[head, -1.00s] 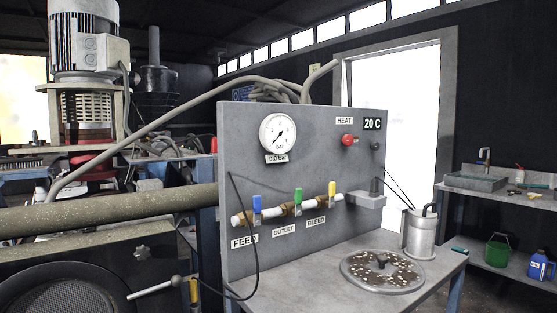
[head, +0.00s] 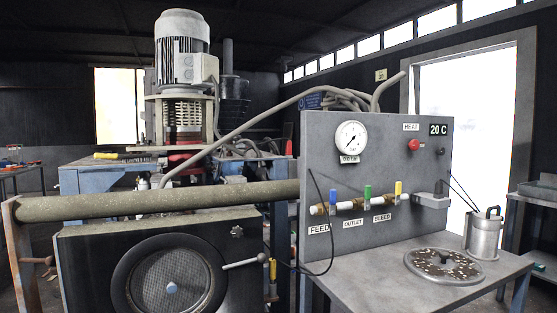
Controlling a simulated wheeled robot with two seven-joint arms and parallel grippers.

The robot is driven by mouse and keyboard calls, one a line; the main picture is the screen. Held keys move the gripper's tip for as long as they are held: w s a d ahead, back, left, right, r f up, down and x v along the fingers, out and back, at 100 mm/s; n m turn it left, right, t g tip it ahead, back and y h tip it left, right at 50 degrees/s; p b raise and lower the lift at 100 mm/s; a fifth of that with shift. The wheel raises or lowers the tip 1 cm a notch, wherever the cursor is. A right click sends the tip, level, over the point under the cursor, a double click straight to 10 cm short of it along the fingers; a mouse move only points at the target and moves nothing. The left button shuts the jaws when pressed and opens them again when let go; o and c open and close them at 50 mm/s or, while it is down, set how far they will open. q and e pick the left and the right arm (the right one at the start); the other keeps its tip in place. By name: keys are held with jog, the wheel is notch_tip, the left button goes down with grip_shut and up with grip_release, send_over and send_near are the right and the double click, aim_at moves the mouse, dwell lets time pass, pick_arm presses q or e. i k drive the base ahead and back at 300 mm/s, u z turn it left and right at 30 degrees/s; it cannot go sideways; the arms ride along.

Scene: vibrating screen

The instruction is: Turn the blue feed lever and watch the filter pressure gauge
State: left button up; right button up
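The blue feed lever (head: 333,197) stands upright on its brass valve above the FEED label (head: 319,229), at the left end of the pipe row on the grey panel (head: 320,150). A green lever (head: 368,193) and a yellow lever (head: 398,188) stand upright to its right, by the OUTLET and BLEED labels. The round white pressure gauge (head: 351,138) is above the levers, with a small readout (head: 349,159) under it that is too blurred to read surely. Neither of my grippers shows in the head view.
The bench (head: 400,285) in front of the panel holds a round perforated disc (head: 443,266) and a metal can (head: 484,236). A thick pipe (head: 150,201) runs left of the panel, above a dark housing with a round mesh screen (head: 170,275). A black cable hangs by the FEED label.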

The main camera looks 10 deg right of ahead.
aim_at(332, 193)
jog(key=u, duration=0.5)
jog(key=i, duration=0.8)
jog(key=z, duration=2.1)
